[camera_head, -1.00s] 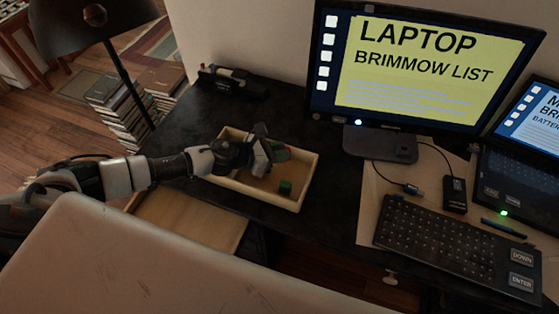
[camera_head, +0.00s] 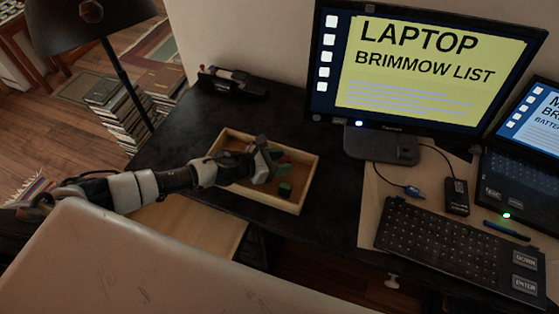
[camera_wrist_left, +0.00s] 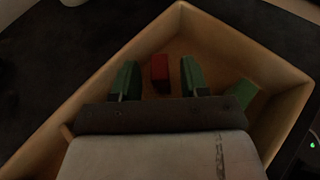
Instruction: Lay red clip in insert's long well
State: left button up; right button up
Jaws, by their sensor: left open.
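A small red clip (camera_wrist_left: 160,68) lies on the floor of a wooden tray, seen in the left wrist view. The tray (camera_head: 309,176) is light wood with raised walls and sits on the black desk; its wall (camera_wrist_left: 120,66) also shows in the wrist view. My left gripper (camera_head: 272,166) is inside the tray's outline, pointing down. Its green-padded fingers (camera_wrist_left: 160,80) are open, one on each side of the red clip, with gaps visible. In the head view the gripper largely hides the clip. I cannot make out a long well. My right gripper is out of view.
A green block (camera_head: 285,188) lies in the tray beside the gripper; it also shows in the wrist view (camera_wrist_left: 243,93). A monitor stand (camera_head: 382,146), keyboard (camera_head: 440,240) and dark pen holder (camera_head: 232,83) stand around. Desk behind the tray is clear.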

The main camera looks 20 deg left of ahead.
pick_arm(q)
jog(key=shift+r+p, duration=0.3)
jog(key=v, duration=0.3)
jog(key=b+v, duration=0.1)
jog(key=v, duration=0.3)
jog(key=b+v, duration=0.1)
jog(key=v, duration=0.2)
jog(key=shift+s+a+f, duration=0.15)
jog(key=shift+s+a, duration=0.15)
jog(key=shift+s+a+r, duration=0.35)
jog(key=shift+a+r, duration=0.05)
jog(key=shift+d, duration=0.1)
